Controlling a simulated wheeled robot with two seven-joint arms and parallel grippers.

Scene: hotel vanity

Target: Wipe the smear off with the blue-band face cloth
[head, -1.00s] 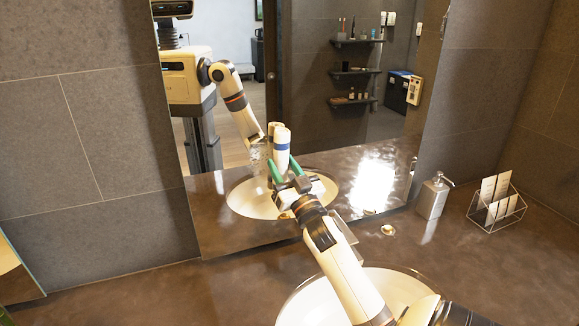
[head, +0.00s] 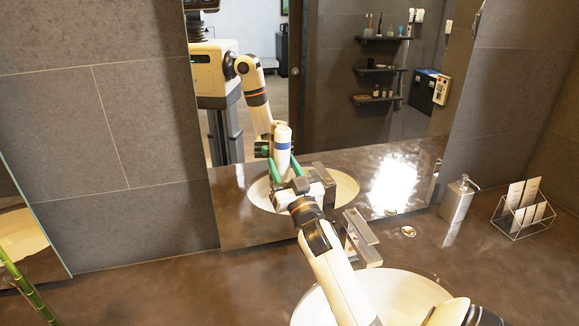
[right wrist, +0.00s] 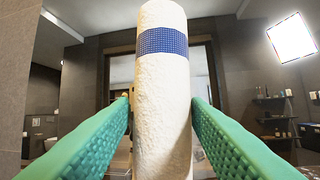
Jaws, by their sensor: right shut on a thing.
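The blue-band face cloth (head: 283,152) is a white roll with a blue band, held upright in front of the mirror (head: 330,110). My right gripper (head: 283,168) is shut on it, with a green finger on either side. In the right wrist view the cloth (right wrist: 162,120) stands between the green fingers (right wrist: 161,140), its blue band above them. I cannot tell whether the cloth touches the glass. I cannot make out the smear now; the cloth and gripper cover part of the mirror. My left gripper is not in view.
A metal tap (head: 362,240) stands close right of my right forearm, behind the white basin (head: 400,290). A soap dispenser (head: 457,200) and a wire card holder (head: 522,215) stand at the right. A green stalk (head: 28,290) is at the lower left.

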